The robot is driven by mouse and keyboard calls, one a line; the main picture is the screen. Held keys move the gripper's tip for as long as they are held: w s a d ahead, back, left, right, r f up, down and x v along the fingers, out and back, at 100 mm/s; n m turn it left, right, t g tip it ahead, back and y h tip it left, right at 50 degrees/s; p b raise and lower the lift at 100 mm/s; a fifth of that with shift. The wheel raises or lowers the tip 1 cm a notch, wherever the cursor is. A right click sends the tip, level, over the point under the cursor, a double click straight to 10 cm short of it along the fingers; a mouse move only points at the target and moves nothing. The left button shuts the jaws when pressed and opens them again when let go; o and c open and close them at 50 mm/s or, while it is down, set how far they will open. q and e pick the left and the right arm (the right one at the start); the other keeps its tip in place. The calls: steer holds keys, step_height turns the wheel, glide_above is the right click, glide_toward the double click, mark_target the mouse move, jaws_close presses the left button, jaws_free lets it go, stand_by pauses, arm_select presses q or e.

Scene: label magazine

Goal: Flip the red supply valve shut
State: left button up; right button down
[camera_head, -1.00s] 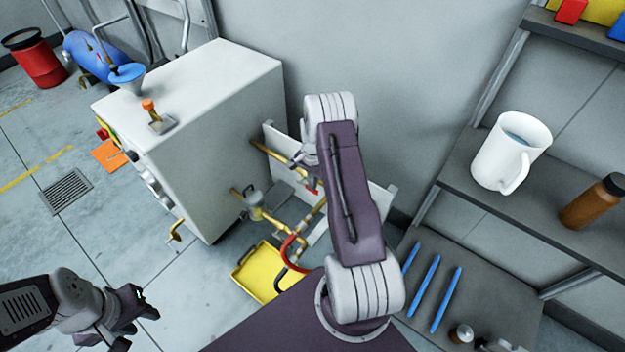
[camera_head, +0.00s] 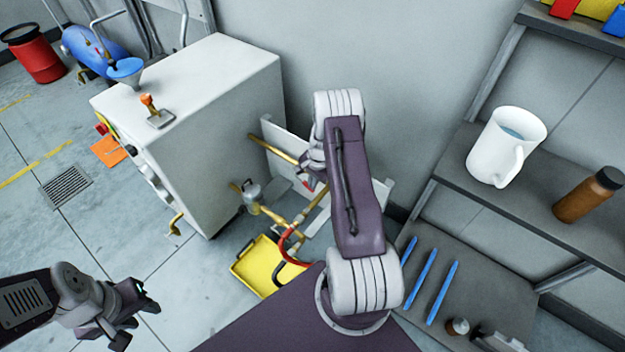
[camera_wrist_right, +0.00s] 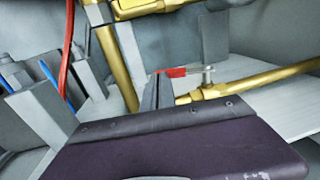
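The red valve handle (camera_wrist_right: 176,72) shows as a short red piece by the brass pipe fitting in the right wrist view. In the head view a small bit of red (camera_head: 307,184) shows just below my right wrist. My right gripper (camera_wrist_right: 163,88) has a grey fingertip right at the red handle's near end, seeming to touch it. Whether the fingers hold the handle is unclear, and in the head view my own forearm and wrist hide them. My left gripper (camera_head: 132,312) is open and empty over the floor at the lower left, far from the valve.
Brass pipes (camera_head: 276,139) run from the white cabinet (camera_head: 205,110) along a pale panel. A yellow tray (camera_head: 252,268) and a red hose (camera_head: 284,245) lie below. Shelves at the right hold a white jug (camera_head: 495,150) and a brown bottle (camera_head: 582,200). Open floor lies left of the cabinet.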

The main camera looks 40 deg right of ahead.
step_height(320, 180, down, 2)
steer(key=shift+s, duration=0.1)
steer(key=shift+f, duration=0.9)
steer(key=shift+w+a+f+b, duration=0.1)
steer(key=shift+w+f+b, duration=0.3)
steer(key=shift+f, duration=0.35)
steer(key=shift+w+a+f, duration=0.1)
steer(key=shift+w+f, duration=0.35)
steer(key=shift+f, duration=0.15)
steer(key=shift+w+f, duration=0.1)
steer(key=r+p, duration=0.1)
steer(key=r, duration=0.1)
steer(key=r+p, duration=0.1)
steer(key=r, duration=0.2)
steer(key=s+r, duration=0.1)
steer(key=r, duration=0.1)
steer(key=shift+r+p, duration=0.35)
steer(key=shift+p, duration=0.05)
steer(key=shift+s+r, duration=0.1)
steer(key=shift+r, duration=0.55)
